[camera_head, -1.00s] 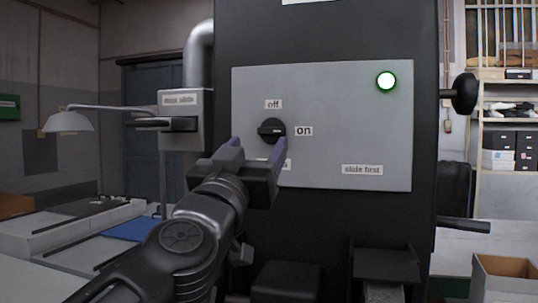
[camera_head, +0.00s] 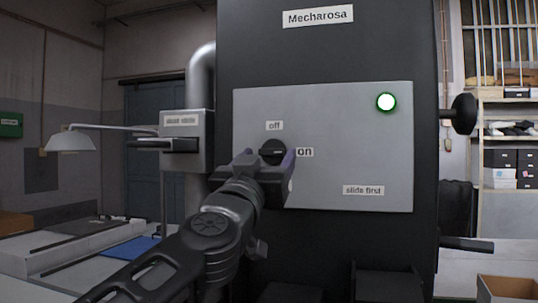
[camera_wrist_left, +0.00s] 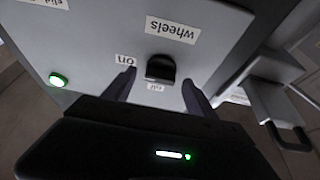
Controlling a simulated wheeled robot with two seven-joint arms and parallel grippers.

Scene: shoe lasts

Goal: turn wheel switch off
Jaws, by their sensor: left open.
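The wheel switch (camera_head: 272,151) is a black round knob on the grey panel (camera_head: 340,150) of the dark machine. Its "off" label (camera_head: 274,126) is above it and its "on" label (camera_head: 304,152) is to its right. My left gripper (camera_head: 268,160) is open, with its purple-grey fingers just at the knob. In the left wrist view the knob (camera_wrist_left: 160,69) shows between and beyond the two fingertips (camera_wrist_left: 157,80), with gaps on both sides. The "wheels" label (camera_wrist_left: 172,29) shows there too. In the head view the gripper hides part of the knob. My right gripper is out of view.
A green-ringed lamp (camera_head: 386,102) glows white at the panel's upper right. A "slide first" label (camera_head: 363,190) is below it. A black side knob (camera_head: 463,113) and a lever (camera_head: 466,244) stick out at the right. A grey box (camera_head: 186,140) with a handle stands at the left.

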